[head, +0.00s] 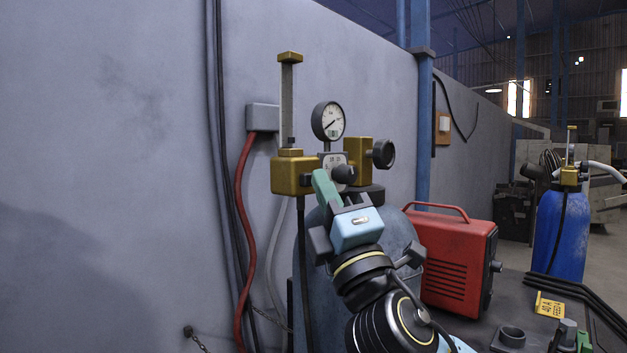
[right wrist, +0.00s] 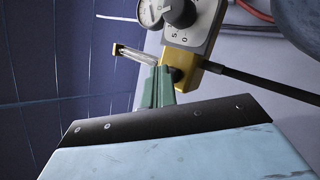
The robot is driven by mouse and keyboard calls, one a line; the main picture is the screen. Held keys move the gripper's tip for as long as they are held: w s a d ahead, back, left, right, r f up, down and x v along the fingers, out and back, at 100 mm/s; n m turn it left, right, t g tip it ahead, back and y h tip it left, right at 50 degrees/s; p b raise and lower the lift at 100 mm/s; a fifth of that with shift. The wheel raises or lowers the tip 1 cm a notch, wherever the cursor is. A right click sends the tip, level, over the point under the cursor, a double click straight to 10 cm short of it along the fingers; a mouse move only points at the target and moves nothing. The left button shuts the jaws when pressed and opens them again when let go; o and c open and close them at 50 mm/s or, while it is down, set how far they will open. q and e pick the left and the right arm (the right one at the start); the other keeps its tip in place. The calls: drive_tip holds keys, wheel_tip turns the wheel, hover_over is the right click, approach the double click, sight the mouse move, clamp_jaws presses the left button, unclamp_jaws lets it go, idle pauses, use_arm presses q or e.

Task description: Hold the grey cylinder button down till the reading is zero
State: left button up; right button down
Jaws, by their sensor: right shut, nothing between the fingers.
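The grey cylinder (head: 400,235) stands by the wall, partly hidden behind my right arm. On top are a brass valve block (head: 290,176) with a clear upright tube, a round white gauge (head: 328,121) and a grey plate with a black knob (head: 344,174). The gauge needle is too small to read surely. My right gripper (head: 320,178) is shut and empty, its green fingertips close to the brass block and plate. In the right wrist view the fingertips (right wrist: 158,80) lie beside a dark button (right wrist: 177,75) on the block; I cannot tell whether they touch. My left gripper is out of view.
A red machine (head: 455,258) stands right of the grey cylinder. A blue cylinder (head: 560,235) with its own brass valve is farther right, near a yellow label (head: 548,305). A red hose (head: 243,230) and dark cables run down the wall at left.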

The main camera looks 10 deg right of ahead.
drive_tip(key=shift+s+d, duration=0.55)
drive_tip(key=shift+s, duration=0.15)
drive_tip(key=shift+s+d+p, duration=0.25)
drive_tip(key=shift+s+d, duration=0.5)
drive_tip(key=shift+s, duration=0.25)
drive_tip(key=shift+s+d+p, duration=0.2)
drive_tip(key=shift+s+d, duration=0.55)
drive_tip(key=shift+s, duration=0.25)
